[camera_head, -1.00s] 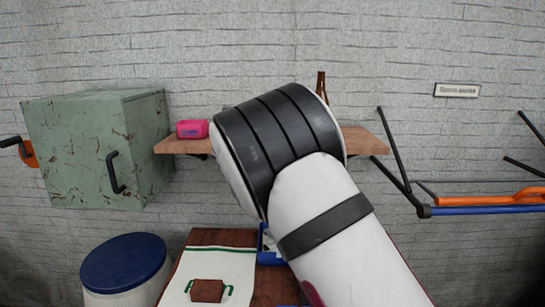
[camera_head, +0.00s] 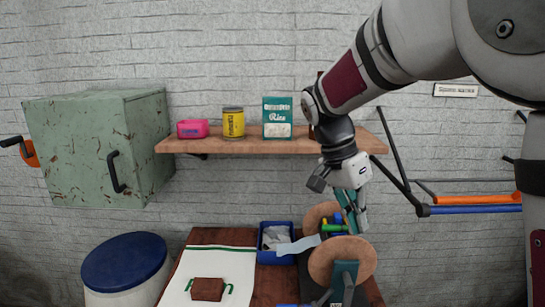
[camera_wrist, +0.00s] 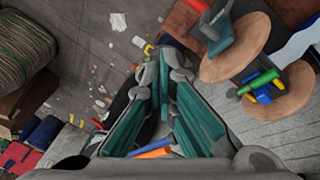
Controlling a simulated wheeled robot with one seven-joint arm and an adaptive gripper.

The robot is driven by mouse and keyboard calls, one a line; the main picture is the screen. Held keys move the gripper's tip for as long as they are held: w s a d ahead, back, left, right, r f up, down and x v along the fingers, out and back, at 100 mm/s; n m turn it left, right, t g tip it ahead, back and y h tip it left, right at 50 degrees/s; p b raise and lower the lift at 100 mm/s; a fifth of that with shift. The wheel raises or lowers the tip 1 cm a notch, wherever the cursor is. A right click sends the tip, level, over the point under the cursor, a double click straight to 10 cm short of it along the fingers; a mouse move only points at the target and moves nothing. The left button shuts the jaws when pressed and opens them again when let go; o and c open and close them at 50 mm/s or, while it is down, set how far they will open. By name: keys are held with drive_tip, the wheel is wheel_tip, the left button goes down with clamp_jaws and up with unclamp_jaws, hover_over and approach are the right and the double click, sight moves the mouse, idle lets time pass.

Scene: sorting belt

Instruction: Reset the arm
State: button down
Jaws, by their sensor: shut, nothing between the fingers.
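My gripper (camera_head: 358,218) hangs at the end of my arm, right of the middle in the head view. It points down beside the upper round wooden disc, above the right part of the table. In the wrist view my gripper (camera_wrist: 165,68) shows its teal finger pads converging toward the tips. It is shut and nothing is held in it. My white arm comes in from the upper right and bends down to the wrist, in front of the shelf's right end.
A wooden shelf (camera_head: 240,147) holds a pink box (camera_head: 193,129), a yellow can (camera_head: 233,122) and a teal box (camera_head: 277,117). Two wooden discs (camera_head: 343,258) with coloured pieces stand beside a blue bin (camera_head: 277,257). A green cabinet (camera_head: 80,150) hangs left; right are metal bars (camera_head: 475,210).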

drive_tip(key=s+d+r+n+t+y, duration=0.1)
drive_tip(key=s+n, duration=0.4)
drive_tip(key=s, duration=0.5)
drive_tip(key=s+d+r+n+t+y, duration=0.1)
drive_tip(key=s+n+t, duration=0.4)
drive_tip(key=s, duration=0.6)
drive_tip(key=shift+r+n+t+y, duration=0.3)
drive_tip(key=shift+r+n+y, duration=0.35)
drive_tip(key=shift+n+y, duration=0.2)
drive_tip(key=shift+a, duration=0.15)
